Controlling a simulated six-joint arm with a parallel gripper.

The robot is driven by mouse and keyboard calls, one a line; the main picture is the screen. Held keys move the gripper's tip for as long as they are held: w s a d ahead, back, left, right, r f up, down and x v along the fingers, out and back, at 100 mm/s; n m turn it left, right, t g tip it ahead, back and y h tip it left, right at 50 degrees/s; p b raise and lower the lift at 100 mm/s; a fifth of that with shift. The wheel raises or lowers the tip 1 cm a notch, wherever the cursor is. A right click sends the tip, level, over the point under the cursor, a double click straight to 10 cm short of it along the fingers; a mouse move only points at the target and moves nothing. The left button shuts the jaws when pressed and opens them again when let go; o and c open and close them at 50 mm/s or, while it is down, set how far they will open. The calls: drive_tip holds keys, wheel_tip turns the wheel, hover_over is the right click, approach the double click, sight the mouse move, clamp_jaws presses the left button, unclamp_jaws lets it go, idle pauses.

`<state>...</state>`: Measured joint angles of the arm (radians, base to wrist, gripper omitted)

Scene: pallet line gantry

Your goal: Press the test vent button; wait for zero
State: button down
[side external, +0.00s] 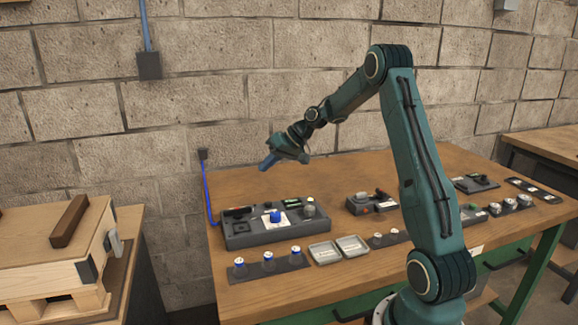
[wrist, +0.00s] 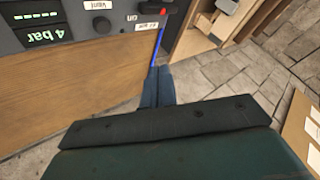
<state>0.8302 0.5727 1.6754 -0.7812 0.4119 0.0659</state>
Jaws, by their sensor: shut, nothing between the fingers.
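The grey test panel (side external: 262,238) lies on the left part of the wooden bench, with a blue fitting (side external: 275,215) on a white plate. In the wrist view the panel (wrist: 75,42) fills the top left corner. A dark round button (wrist: 102,25) sits beside a label reading "Vent" (wrist: 97,4). A lit green display (wrist: 44,36) reads "4 bar", upside down. My gripper (side external: 265,166), with blue fingers, is shut and empty, held above and behind the panel. In the wrist view its fingers (wrist: 157,80) are apart from the button, to its lower right.
A red switch (wrist: 167,11) is on the panel's edge. A rack of blue-and-white fittings (side external: 268,264) and two pale trays (side external: 325,252) lie in front. A second grey unit (side external: 372,205) stands right of the panel. A blue hose (side external: 207,188) runs along the bench's left edge.

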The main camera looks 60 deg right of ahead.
sight(272, 203)
drive_tip(key=shift+d+f, duration=0.75)
drive_tip(key=shift+d, duration=0.3)
drive_tip(key=shift+f, duration=0.2)
drive_tip(key=shift+f, duration=4.2)
drive_tip(key=shift+f, duration=1)
drive_tip(key=shift+r, duration=0.95)
drive_tip(key=shift+r, duration=0.1)
drive_tip(key=shift+r, duration=2.45)
